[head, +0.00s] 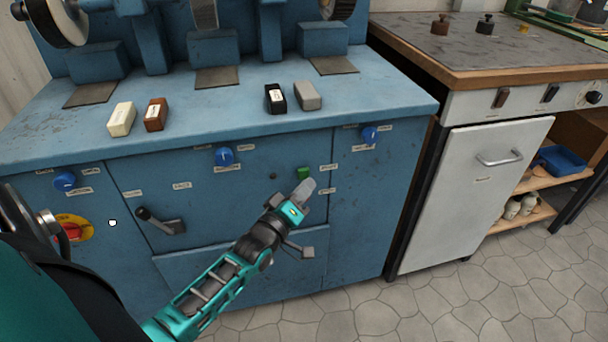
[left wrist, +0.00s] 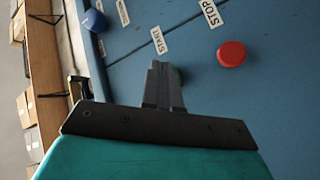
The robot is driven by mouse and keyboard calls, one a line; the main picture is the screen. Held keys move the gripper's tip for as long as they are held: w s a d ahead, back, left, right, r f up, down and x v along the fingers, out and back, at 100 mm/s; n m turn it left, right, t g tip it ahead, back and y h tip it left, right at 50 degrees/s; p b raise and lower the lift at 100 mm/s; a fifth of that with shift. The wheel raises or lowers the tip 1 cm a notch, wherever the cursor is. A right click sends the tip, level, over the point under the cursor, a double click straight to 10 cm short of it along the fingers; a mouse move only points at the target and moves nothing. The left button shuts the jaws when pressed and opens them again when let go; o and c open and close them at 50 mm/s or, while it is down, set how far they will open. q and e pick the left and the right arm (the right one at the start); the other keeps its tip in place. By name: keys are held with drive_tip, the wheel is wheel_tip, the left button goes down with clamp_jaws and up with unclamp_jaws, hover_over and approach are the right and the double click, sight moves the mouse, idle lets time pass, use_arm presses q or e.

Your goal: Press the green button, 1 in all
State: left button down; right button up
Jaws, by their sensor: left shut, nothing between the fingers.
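The green button (head: 303,172) is on the front of the blue machine cabinet (head: 350,230), beside a small label. My left gripper (head: 306,185) is shut and empty, with its fingertips just below and in front of the button in the head view. In the left wrist view, the shut fingers (left wrist: 163,70) point at the panel near the START label (left wrist: 158,40) and hide nearly all of the green button. I cannot tell whether the fingertips touch it. My right gripper is not in view.
A red button (left wrist: 231,54) sits near the STOP label (left wrist: 210,12). Blue knobs (head: 224,157) and a dark lever handle (head: 160,222) stick out of the cabinet front. A red and yellow switch (head: 74,229) is at left. A white-doored workbench (head: 475,190) stands at right.

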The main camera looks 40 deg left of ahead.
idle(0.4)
use_arm(q)
drive_tip(key=shift+w+a, duration=0.3)
drive_tip(key=shift+a, duration=0.05)
drive_tip(key=shift+w+a, duration=0.3)
drive_tip(key=shift+a, duration=0.05)
idle(0.8)
drive_tip(key=shift+s+d, duration=0.1)
drive_tip(key=shift+s+d+p, duration=0.5)
drive_tip(key=shift+d, duration=0.1)
drive_tip(key=s+d+p, duration=0.2)
drive_tip(key=s+d, duration=0.1)
drive_tip(key=shift+s+d, duration=0.1)
drive_tip(key=shift+d, duration=0.3)
